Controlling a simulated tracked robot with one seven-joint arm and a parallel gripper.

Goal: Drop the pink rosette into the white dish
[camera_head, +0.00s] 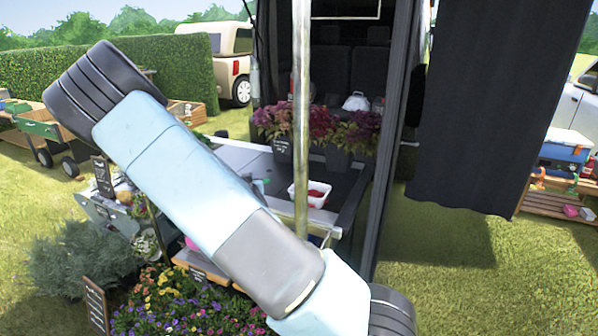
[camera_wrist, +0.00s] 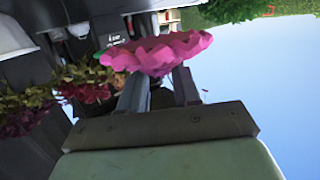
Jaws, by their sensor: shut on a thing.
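The pink rosette (camera_wrist: 158,50), with ruffled edges, sits at the fingertips of my gripper (camera_wrist: 160,82) in the wrist view. The gripper is shut on it and holds it up in the air. In the head view my arm crosses the picture, and neither the gripper nor the rosette can be made out.
Dark pots with red and purple plants (camera_head: 340,137) stand at the back of the counter. A metal pole (camera_head: 301,90) rises in front of it. A dark curtain (camera_head: 495,100) hangs at the right. Flowers (camera_head: 175,308) and a grey-green bush (camera_head: 80,262) fill the lower left.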

